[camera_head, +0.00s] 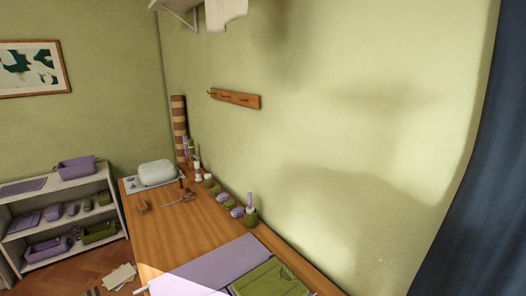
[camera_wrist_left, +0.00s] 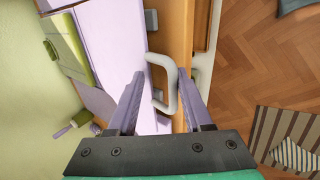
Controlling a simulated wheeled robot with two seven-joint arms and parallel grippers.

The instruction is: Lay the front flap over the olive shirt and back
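The folded olive shirt (camera_head: 270,281) lies at the bottom edge of the head view, on or beside a flat lavender sheet (camera_head: 205,272). I cannot tell which part of the lavender is the front flap. My left gripper (camera_wrist_left: 160,95) is open, its two lavender fingers spread above the table's front edge. A pale grey looped handle (camera_wrist_left: 165,82) shows between the fingers; I cannot tell if they touch it. My right gripper is in neither view.
The wooden table (camera_head: 180,235) runs along the green wall. A white rounded box (camera_head: 157,172), small pots (camera_head: 237,212) and a striped roll (camera_head: 179,125) stand toward its far end. A shelf (camera_head: 60,213) stands at left. A striped rug (camera_wrist_left: 290,135) lies on the floor.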

